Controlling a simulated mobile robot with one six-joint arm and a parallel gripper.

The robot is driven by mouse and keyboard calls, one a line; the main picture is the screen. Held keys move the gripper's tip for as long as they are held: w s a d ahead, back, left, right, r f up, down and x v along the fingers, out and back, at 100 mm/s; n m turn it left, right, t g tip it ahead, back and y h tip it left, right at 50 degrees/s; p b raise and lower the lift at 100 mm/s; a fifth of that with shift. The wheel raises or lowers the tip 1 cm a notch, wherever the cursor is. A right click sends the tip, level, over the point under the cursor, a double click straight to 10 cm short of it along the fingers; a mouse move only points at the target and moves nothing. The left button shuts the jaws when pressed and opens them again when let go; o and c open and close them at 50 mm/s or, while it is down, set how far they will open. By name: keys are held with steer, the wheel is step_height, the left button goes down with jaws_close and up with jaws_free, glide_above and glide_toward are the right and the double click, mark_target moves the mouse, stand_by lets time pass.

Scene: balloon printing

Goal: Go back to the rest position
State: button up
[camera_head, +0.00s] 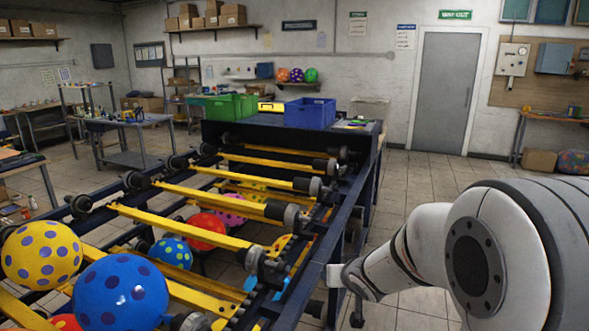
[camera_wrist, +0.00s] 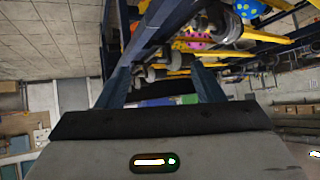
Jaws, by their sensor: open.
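My gripper (camera_wrist: 162,80) shows in the wrist view with its two fingers spread apart and nothing between them. In the head view my white arm reaches in from the right, and its end (camera_head: 335,276) is beside the right rail of the balloon printing machine (camera_head: 352,215). I cannot tell in the head view whether it touches the rail. A blue balloon with purple dots (camera_head: 121,292) and a yellow balloon with purple dots (camera_head: 41,255) sit at the machine's near left. A red balloon (camera_head: 206,231) and a smaller blue dotted balloon (camera_head: 171,252) are lower, under the yellow bars.
A blue crate (camera_head: 310,113) and a green crate (camera_head: 222,107) stand at the machine's far end. A grey door (camera_head: 442,92) is in the back wall. The tiled floor (camera_head: 420,180) right of the machine is clear. A cart (camera_head: 130,157) stands at the left.

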steer(key=s+d+r+m+g+h, duration=0.1)
steer(key=s+d+r+h, duration=0.15)
steer(key=s, duration=0.25)
steer(key=s+d+r+g+h, duration=0.1)
steer(key=s+d+r, duration=0.15)
steer(key=s, duration=0.35)
steer(key=s+a+g+y, duration=0.1)
steer(key=s+g, duration=0.3)
steer(key=s, duration=1.2)
steer(key=shift+s+r, duration=0.15)
steer(key=shift+r, duration=0.1)
steer(key=shift+a+y, duration=0.1)
steer(key=shift+y, duration=0.15)
steer(key=shift+c, duration=0.4)
